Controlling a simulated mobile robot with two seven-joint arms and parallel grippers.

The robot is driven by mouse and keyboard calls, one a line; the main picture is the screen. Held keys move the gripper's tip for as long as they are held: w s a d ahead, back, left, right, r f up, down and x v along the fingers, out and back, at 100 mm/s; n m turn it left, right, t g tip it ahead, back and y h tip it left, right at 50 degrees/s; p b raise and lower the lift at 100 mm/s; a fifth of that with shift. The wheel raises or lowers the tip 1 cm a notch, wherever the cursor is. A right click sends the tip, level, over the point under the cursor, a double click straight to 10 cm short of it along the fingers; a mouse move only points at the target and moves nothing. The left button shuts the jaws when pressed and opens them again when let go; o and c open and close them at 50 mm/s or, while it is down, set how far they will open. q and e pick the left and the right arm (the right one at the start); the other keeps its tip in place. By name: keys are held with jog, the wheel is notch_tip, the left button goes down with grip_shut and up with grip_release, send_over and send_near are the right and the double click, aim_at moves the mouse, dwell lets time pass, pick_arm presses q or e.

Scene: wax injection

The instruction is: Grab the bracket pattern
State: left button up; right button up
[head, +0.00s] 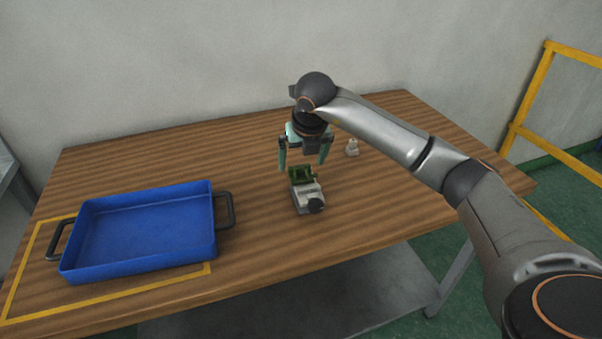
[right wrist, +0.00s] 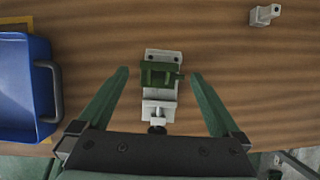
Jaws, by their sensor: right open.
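The green bracket pattern (head: 301,174) sits in a light grey vise-like fixture (head: 306,196) with a dark knob, near the middle of the wooden table. In the right wrist view the green pattern (right wrist: 159,74) lies between and beyond the fingertips, on the grey fixture (right wrist: 160,108). My right gripper (head: 305,168) is open, with its teal fingers spread above the pattern and apart from it. The fingers also show in the right wrist view (right wrist: 158,72), one on each side with free room between. My left gripper is in neither view.
A blue tray (head: 146,273) with dark handles stands at the left, inside a yellow outline on the wooden table (head: 250,230). A small whitish part (head: 352,147) stands right of the gripper. A yellow rail (head: 527,100) is beyond the table's right end.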

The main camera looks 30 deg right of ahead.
aim_at(299, 174)
jog(key=shift+x, duration=1.4)
jog(key=shift+w+r, duration=0.1)
jog(key=shift+w, duration=0.05)
jog(key=shift+c, duration=0.4)
jog(key=c, duration=1.3)
jog(key=shift+r, duration=0.1)
